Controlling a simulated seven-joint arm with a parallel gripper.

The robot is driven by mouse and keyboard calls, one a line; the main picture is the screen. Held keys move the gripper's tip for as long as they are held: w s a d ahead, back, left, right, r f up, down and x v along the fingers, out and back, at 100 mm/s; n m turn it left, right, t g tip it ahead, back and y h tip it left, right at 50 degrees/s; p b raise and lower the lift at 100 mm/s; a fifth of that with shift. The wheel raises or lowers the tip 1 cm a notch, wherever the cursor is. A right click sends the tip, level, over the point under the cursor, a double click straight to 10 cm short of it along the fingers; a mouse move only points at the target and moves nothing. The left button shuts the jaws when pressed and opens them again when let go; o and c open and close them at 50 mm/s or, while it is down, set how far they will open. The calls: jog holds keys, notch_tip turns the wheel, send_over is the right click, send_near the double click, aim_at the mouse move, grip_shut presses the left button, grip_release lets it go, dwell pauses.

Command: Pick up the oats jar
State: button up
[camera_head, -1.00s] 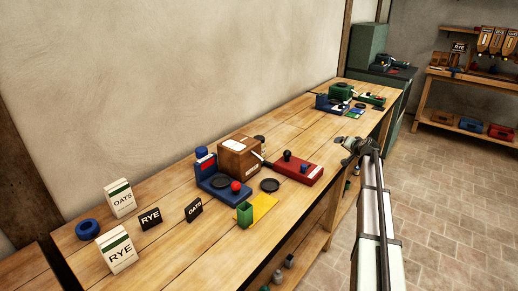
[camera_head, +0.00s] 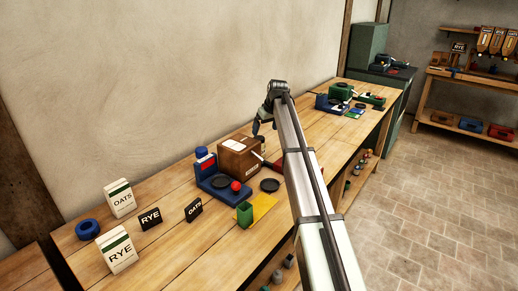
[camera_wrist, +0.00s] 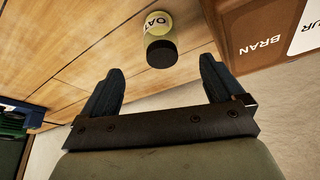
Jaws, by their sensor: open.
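The oats jar (camera_wrist: 161,42) shows in the wrist view, a small pale yellow jar with a dark lid and a label partly reading "OA". It is on the wooden bench, just ahead of the gap between my fingers. My gripper (camera_wrist: 162,66) is open, with one blue-grey finger on each side and nothing between them. In the head view my gripper (camera_head: 262,122) is over the bench just behind the brown box.
The brown box (camera_head: 238,158) stands close to the jar; its side (camera_wrist: 250,32) fills the wrist view's upper right. The wall is behind.

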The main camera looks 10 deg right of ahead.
aim_at(262, 140)
jog(key=x, duration=0.8)
jog(key=shift+w+f, duration=0.1)
jog(key=shift+w, duration=0.05)
jog(key=shift+x, duration=2.55)
jog(key=shift+w+a, duration=0.1)
jog(key=shift+c, duration=0.2)
jog(key=c, duration=1.3)
jog(key=shift+o, duration=0.2)
